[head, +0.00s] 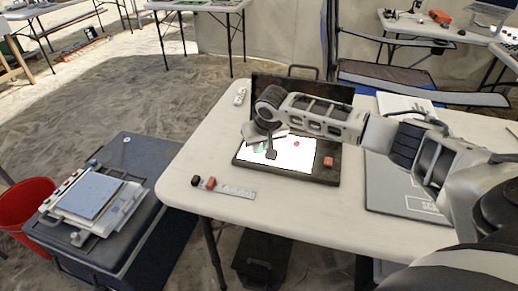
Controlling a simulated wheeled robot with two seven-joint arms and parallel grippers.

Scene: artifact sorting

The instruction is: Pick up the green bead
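A small patch of green, which looks like the green bead (259,148), shows on the white lit panel (292,160) of the open dark case. My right gripper (270,152) reaches in from the right and points down over the panel's left part, close beside the green patch. The gripper and wrist hide part of the panel and possibly part of the bead. The fingers are too small to show whether they are open, shut or touching the bead. My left gripper is out of view.
A red bead (296,143) lies on the panel; a red block (328,161) sits at the case's right side. A scale strip (237,191), a dark block (195,180) and a red block (210,183) lie front left. A grey board (400,190) lies right. The table's front middle is clear.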

